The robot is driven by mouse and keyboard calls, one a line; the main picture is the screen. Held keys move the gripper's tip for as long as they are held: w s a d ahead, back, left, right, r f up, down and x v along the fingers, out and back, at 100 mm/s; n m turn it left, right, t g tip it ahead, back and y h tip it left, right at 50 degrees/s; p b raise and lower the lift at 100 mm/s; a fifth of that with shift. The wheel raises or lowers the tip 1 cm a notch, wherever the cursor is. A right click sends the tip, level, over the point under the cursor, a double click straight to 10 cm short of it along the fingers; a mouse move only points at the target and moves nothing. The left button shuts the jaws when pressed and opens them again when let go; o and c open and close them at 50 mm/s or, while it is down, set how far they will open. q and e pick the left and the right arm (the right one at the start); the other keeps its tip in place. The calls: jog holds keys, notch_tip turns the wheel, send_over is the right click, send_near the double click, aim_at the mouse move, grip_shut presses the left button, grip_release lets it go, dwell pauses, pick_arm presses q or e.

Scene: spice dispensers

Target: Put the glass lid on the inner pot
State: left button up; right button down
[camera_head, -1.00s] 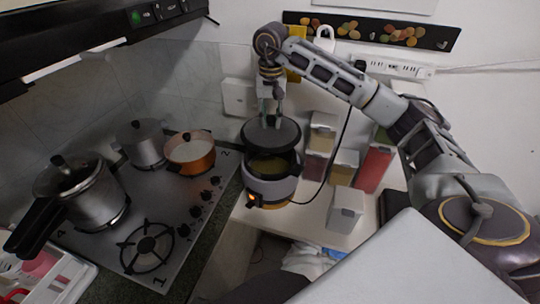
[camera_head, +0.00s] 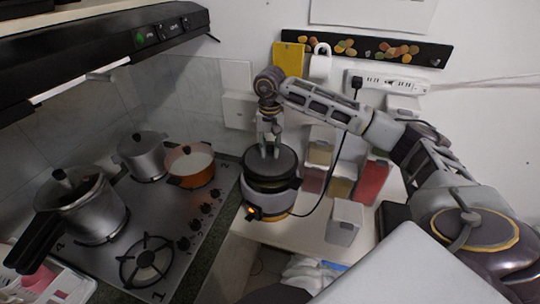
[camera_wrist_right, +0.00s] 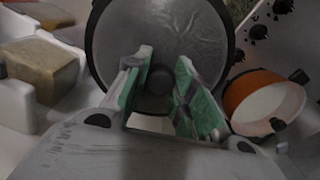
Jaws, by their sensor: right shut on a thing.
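The round dark glass lid (camera_head: 286,166) is over the inner pot of the small electric cooker (camera_head: 273,199) on the white counter. The lid looks level and covers the pot's opening. I cannot tell whether it rests fully on the rim. My right gripper (camera_head: 270,152) is above the lid, shut on its knob. In the right wrist view the lid (camera_wrist_right: 165,35) fills the top middle, beyond the green-padded fingers of the gripper (camera_wrist_right: 162,78). The inner pot's contents are hidden. My left gripper is not in view.
Several spice dispensers (camera_head: 345,220) stand right of the cooker. An orange pot (camera_head: 190,168), a steel pot (camera_head: 145,158) and a pressure cooker (camera_head: 85,208) stand on the stove (camera_head: 175,215) at the left. A black cord runs up to the wall socket strip (camera_head: 388,82).

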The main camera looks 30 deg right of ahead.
aim_at(270, 156)
jog(key=shift+f, duration=0.1)
jog(key=shift+f+p, duration=0.55)
jog(key=shift+f, duration=0.95)
jog(key=shift+s+f, duration=0.1)
jog(key=shift+f, duration=0.15)
jog(key=c, duration=1.2)
grip_release()
jog(key=shift+f, duration=0.1)
jog(key=shift+r+b, duration=0.3)
jog(key=shift+r, duration=0.45)
jog(key=shift+r+b, duration=1.35)
jog(key=shift+r, duration=4)
